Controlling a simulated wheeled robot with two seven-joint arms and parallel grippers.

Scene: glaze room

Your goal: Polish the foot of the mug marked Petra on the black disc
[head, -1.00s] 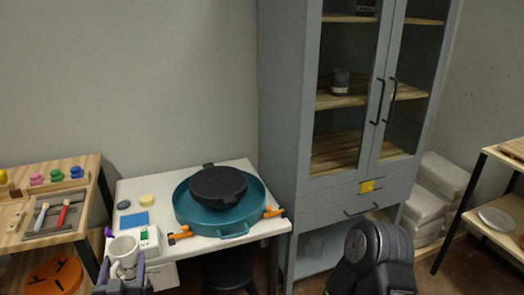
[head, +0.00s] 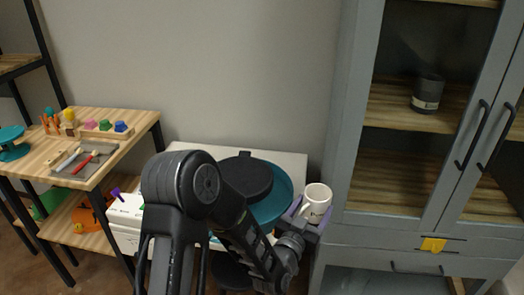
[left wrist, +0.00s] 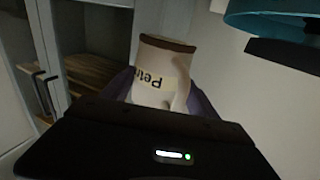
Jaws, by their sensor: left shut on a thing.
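The white mug (head: 315,204) is held at the right edge of the white table, in front of the cabinet's side. My left gripper (head: 308,216) is shut on it, with purple fingers at its sides. In the left wrist view the mug (left wrist: 150,98) shows a pale label starting "Petr", upside down, and a brown end; the label's last part is hidden. The mug looks upright in the head view. The black disc (head: 240,178) lies over the teal basin (head: 283,190), left of the mug and apart from it. My left arm hides part of the basin. My right gripper is out of view.
The grey cabinet (head: 345,130) stands close at right, doors shut, with a dark labelled cup (head: 427,93) inside. A yellow tag (head: 433,244) is on its drawer. A wooden bench (head: 75,133) with tools and coloured stoppers stands at left.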

